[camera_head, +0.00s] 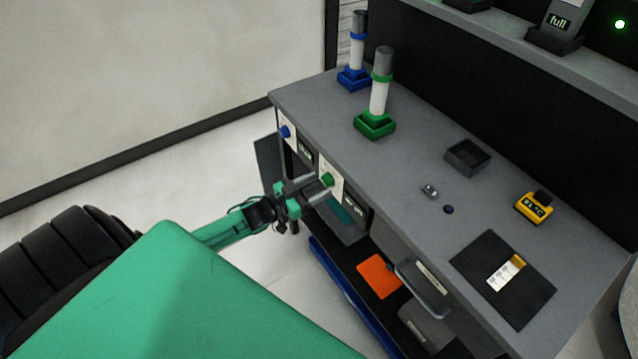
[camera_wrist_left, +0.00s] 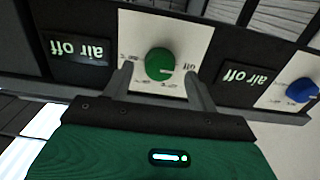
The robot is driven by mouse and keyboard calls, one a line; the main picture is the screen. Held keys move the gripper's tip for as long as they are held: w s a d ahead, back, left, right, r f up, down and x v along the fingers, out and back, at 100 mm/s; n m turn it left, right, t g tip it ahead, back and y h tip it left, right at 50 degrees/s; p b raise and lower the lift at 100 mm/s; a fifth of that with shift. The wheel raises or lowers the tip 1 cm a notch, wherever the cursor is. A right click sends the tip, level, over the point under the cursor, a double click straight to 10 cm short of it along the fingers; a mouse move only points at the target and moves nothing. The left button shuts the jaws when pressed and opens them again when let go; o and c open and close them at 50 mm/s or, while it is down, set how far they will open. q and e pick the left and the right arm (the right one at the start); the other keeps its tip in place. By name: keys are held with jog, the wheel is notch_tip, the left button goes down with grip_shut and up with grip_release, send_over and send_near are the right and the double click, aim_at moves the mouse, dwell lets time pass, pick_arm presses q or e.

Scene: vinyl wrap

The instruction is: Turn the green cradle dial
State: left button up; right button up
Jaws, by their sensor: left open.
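The green dial (camera_head: 327,180) sits on a white plate on the front face of the workbench, below the green cradle (camera_head: 375,124). My left gripper (camera_head: 318,188) is at the bench front with its jaws open at the dial. In the left wrist view the green dial (camera_wrist_left: 159,64) lies between and just beyond the two fingertips (camera_wrist_left: 157,78), one on each side, with a gap to each. A display beside it reads "air off" (camera_wrist_left: 80,48). The green cradle holds an upright white and grey cylinder (camera_head: 380,85) with a green band. My right gripper is not in view.
A blue dial (camera_head: 285,131) and blue cradle (camera_head: 352,79) are farther along the bench. On the top are a dark tray (camera_head: 467,156), a yellow device (camera_head: 534,207) and a black mat (camera_head: 482,260).

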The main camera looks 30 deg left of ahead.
pick_arm(q)
jog(key=shift+w+d, duration=0.25)
jog(key=shift+w, duration=0.45)
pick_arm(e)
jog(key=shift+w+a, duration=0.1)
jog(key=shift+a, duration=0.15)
